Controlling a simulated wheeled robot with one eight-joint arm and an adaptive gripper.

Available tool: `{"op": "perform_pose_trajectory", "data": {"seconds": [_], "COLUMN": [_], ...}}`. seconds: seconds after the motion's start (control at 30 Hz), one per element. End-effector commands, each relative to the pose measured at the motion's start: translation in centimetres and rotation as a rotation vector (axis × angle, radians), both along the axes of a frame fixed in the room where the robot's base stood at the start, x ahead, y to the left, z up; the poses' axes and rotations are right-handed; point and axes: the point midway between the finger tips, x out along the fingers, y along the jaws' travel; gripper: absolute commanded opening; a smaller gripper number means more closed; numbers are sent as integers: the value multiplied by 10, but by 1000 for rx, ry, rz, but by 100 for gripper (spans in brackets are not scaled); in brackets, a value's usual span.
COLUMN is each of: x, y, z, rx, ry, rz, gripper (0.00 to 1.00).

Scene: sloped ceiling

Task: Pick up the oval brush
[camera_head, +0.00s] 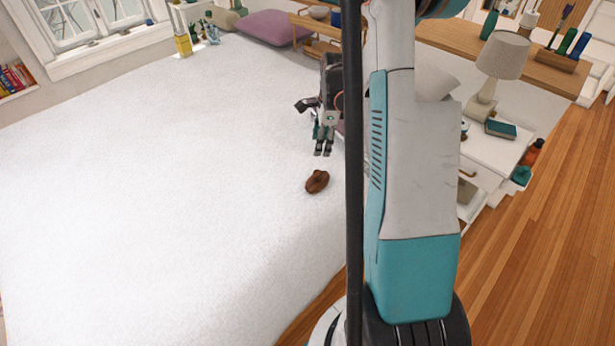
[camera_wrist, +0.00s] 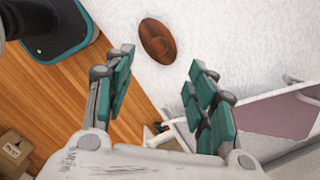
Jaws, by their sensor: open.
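The oval brush (camera_head: 317,181) is a brown, rounded thing lying on the white bed (camera_head: 150,190), near the bed's edge. In the wrist view the brush (camera_wrist: 157,41) shows at the top, beyond the fingertips and roughly between their lines. My gripper (camera_head: 323,152) hangs above the bed, behind the brush in the head view and apart from it. In the wrist view the two teal-padded fingers of my gripper (camera_wrist: 160,62) are spread wide with nothing between them.
A white bedside table (camera_head: 492,155) with a lamp (camera_head: 500,60) and a teal book (camera_head: 501,129) stands at the right. A purple pillow (camera_head: 268,27) lies at the bed's far end. The bed around the brush is clear. A cardboard box (camera_wrist: 13,152) is on the wooden floor.

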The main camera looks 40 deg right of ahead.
Motion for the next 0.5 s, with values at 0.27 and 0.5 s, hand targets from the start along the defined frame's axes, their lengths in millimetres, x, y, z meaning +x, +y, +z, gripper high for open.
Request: {"op": "perform_pose_trajectory", "data": {"seconds": [0.27,0.5], "x": [-7,-3], "y": [-14,-9], "z": [-34,-79], "rx": [13,13], "ry": [23,22], "rz": [-60,-57], "gripper": [51,51]}}
